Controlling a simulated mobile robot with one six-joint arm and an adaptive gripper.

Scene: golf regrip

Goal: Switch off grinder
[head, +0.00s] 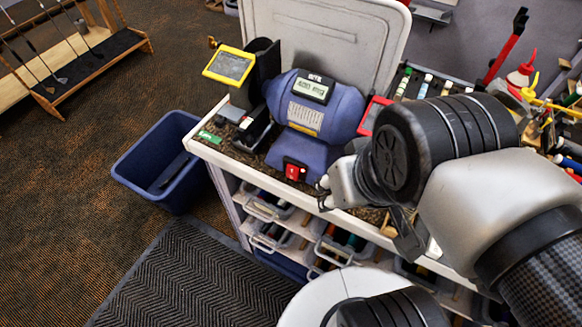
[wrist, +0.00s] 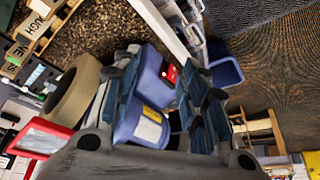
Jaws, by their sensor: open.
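The blue bench grinder (head: 318,112) stands on the cart's top. Its red switch (head: 292,172) is on the front of its base. The switch also shows in the wrist view (wrist: 168,72), between my fingers, with the grinder body (wrist: 143,122) behind. My gripper (head: 323,194) is open and empty. It is just right of the switch in the head view, near the cart's front edge, and looks apart from it. I cannot tell whether the switch is on or off.
The grinder has a yellow-framed shield (head: 229,66) at left and a red-framed one at right. The cart's white front edge (head: 225,158) lies below the gripper, with bins on shelves underneath. A blue bin (head: 150,165) stands on the floor at left. Tools crowd the right side.

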